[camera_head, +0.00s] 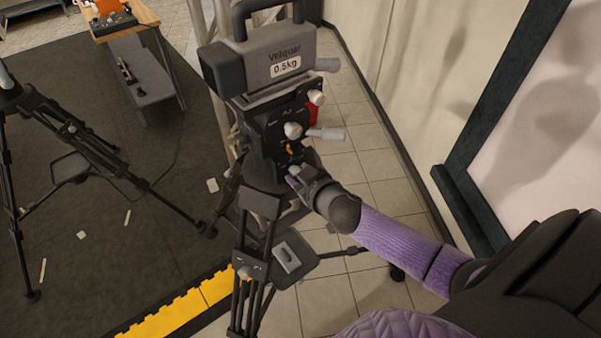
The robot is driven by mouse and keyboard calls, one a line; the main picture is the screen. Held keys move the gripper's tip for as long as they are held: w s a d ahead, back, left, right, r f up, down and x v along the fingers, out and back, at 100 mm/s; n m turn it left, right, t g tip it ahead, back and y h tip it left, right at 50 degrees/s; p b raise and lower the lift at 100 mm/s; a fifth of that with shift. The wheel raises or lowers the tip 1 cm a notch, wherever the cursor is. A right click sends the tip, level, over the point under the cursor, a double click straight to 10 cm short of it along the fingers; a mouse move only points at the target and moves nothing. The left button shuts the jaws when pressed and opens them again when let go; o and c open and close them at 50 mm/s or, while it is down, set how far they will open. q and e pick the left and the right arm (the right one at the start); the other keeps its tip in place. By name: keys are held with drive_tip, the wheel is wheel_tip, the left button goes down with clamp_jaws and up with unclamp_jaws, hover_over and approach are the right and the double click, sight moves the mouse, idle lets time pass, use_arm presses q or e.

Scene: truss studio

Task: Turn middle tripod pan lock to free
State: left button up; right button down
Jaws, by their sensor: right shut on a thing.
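The middle tripod (262,205) stands upright with a dark grey camera (240,70) labelled "Velquar" and "0.5kg" on its head. The tripod head (270,125) carries several knobs and levers: a white knob (293,130), a grey lever (328,134) and a small orange part (290,149). My right gripper (294,177) is at the lower right of the head, just under the orange part, and is shut on a small part there. I take this part to be the pan lock, but the fingers hide most of it. My left gripper is not in view.
Another tripod (60,130) stands at the left on dark matting. A wooden-topped table (125,20) and a grey bench (145,80) are behind it. Small scraps lie on the mat. A yellow edge strip (185,308) borders the tiles. A dark-framed panel (470,170) is at the right.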

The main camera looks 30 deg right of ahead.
drive_tip(key=n+t+h+b, duration=0.1)
drive_tip(key=n+b, duration=0.2)
drive_tip(key=n, duration=0.1)
drive_tip(key=n+t+h+b, duration=0.1)
drive_tip(key=n+h+b, duration=0.1)
drive_tip(key=n+b, duration=0.1)
drive_tip(key=n+t+h+b, duration=0.1)
drive_tip(key=n+h+b, duration=0.1)
drive_tip(key=n+b, duration=0.2)
drive_tip(key=shift+a+f+n+t, duration=0.25)
drive_tip(key=shift+f+n+t, duration=0.05)
drive_tip(key=shift+f, duration=0.1)
idle(0.5)
drive_tip(key=shift+c, duration=2.1)
unclamp_jaws()
drive_tip(key=shift+o, duration=0.9)
